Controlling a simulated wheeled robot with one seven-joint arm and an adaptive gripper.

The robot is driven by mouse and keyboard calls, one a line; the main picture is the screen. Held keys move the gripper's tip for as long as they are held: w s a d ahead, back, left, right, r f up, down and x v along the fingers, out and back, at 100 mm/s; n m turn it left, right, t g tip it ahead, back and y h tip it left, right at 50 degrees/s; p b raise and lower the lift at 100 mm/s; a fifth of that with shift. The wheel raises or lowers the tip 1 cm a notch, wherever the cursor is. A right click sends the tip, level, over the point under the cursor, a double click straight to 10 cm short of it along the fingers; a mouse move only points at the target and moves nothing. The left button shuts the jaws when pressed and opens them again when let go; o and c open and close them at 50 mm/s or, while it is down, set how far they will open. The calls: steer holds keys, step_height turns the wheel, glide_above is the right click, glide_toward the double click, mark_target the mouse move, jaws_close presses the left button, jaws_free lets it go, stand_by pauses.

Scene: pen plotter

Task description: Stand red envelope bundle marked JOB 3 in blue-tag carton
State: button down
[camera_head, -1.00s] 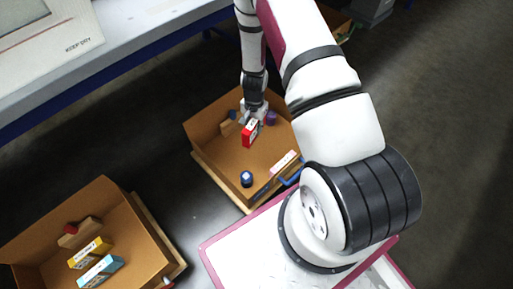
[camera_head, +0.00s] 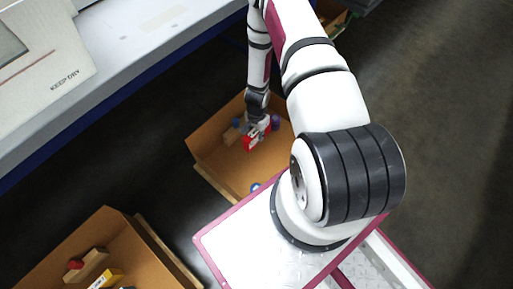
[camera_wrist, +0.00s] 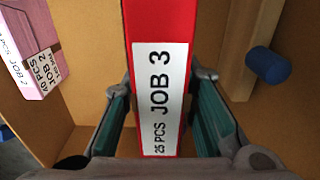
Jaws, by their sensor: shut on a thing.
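The red envelope bundle (camera_head: 249,143) is inside the middle cardboard carton (camera_head: 213,140) in the head view. My gripper (camera_head: 262,128) is shut on it from above. In the wrist view the bundle (camera_wrist: 160,25) shows a white label reading "JOB 3, 25 PCS", and the fingers of my gripper (camera_wrist: 165,95) lie along both its sides. The bundle's lower end is hidden, so I cannot tell whether it touches the carton floor.
In the wrist view a pink bundle marked JOB 2 (camera_wrist: 32,45) is at left and a wooden block with a blue cylinder (camera_wrist: 267,65) at right. Another carton (camera_head: 95,225) with a yellow bundle (camera_head: 105,279) stands lower left. A long table (camera_head: 150,60) runs behind.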

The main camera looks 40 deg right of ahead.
steer(key=shift+w+f, duration=0.15)
steer(key=shift+w, duration=0.15)
steer(key=shift+w+f, duration=0.1)
steer(key=shift+f, duration=0.2)
step_height(320, 180, down, 9)
steer(key=b, duration=0.4)
steer(key=shift+f, duration=0.1)
steer(key=shift+f, duration=0.2)
steer(key=c, duration=1.3)
jaws_free()
steer(key=shift+r, duration=0.1)
step_height(320, 180, up, 12)
steer(key=p, duration=0.4)
steer(key=shift+r, duration=0.15)
